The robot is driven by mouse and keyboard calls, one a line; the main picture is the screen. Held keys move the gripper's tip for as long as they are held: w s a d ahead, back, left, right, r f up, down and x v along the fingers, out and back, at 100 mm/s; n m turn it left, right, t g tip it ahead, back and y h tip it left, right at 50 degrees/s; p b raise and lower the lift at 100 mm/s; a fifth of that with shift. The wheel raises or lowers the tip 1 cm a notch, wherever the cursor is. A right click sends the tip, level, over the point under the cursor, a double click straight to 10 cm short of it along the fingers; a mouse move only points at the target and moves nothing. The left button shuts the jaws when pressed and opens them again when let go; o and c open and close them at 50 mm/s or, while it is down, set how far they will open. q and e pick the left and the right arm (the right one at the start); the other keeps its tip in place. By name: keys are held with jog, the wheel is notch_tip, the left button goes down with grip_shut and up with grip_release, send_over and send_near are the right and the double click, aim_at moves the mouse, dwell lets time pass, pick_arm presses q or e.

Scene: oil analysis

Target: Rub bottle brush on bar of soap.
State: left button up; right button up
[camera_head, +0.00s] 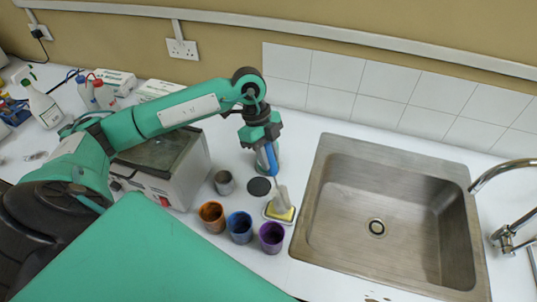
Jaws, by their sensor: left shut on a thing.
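My left gripper (268,147) points down beside the sink and is shut on the blue handle of the bottle brush (271,160). My right gripper is not in view.
Orange (211,216), blue (240,227) and purple (271,237) cups stand in front of the soap. A metal sink (330,170) lies right; a boxy device (185,165) stands left.

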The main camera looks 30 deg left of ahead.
aim_at(268, 145)
pick_arm(q)
jog(key=shift+f, duration=0.3)
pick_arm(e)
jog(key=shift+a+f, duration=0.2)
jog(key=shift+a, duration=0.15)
pick_arm(q)
jog(key=shift+f+b, duration=0.45)
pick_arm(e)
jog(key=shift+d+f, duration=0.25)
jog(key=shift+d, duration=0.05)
pick_arm(q)
jog(key=shift+s+f, duration=0.1)
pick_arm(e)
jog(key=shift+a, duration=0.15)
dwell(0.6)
